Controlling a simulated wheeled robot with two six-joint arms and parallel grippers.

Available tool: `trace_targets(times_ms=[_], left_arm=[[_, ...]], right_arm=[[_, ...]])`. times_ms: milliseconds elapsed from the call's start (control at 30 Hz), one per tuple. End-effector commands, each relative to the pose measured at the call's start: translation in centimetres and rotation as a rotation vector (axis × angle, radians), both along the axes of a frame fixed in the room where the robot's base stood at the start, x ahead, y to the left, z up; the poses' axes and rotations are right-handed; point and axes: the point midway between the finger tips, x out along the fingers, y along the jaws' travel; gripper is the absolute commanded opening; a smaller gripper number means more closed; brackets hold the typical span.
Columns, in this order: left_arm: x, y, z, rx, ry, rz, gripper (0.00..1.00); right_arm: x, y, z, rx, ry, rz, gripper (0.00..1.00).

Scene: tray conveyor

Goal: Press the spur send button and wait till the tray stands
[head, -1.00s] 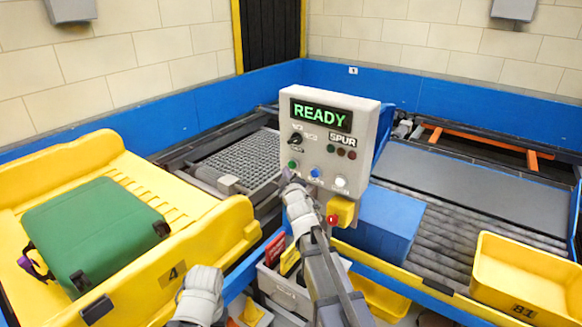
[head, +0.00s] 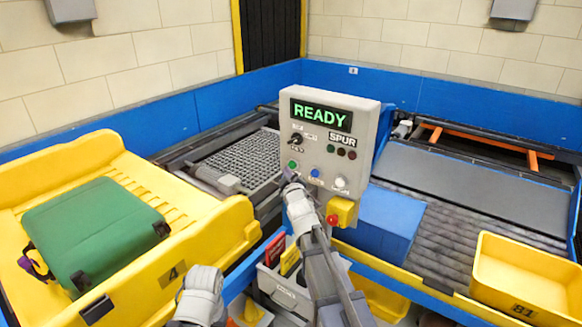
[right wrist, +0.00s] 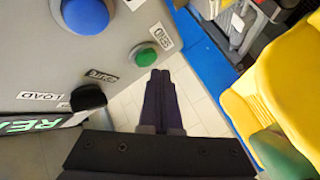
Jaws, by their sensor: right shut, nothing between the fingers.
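The grey control box (head: 368,130) shows READY in green on its display (head: 321,115), with a SPUR label below. A row of green button (head: 293,164), blue button (head: 315,173) and white button (head: 340,182) runs under it; their small labels are hard to read. My right gripper (head: 289,176) is shut and empty, its tips just below the green button. In the right wrist view the shut fingers (right wrist: 160,78) end close to the green button (right wrist: 146,57); contact cannot be told. Yellow tray 4 (head: 215,240) carries a green suitcase (head: 95,232). My left gripper (head: 200,290) is low; its fingers are not clear.
A black selector knob (head: 296,139) and a red stop button on a yellow housing (head: 342,211) are on the box. Yellow tray 81 (head: 535,265) is at right by the rollers (head: 450,230). A grey bin (head: 285,287) stands below.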

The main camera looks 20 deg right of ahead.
Motion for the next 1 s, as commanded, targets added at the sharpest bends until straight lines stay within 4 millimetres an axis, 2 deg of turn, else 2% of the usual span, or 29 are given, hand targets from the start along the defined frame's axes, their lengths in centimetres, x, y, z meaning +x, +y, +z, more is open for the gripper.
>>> trace_targets(times_ms=[1000], left_arm=[[0.00,0.00,0.01,0.000,0.000,0.000,0.47]], right_arm=[[0.69,-0.88,0.01,0.001,0.000,0.000,0.00]])
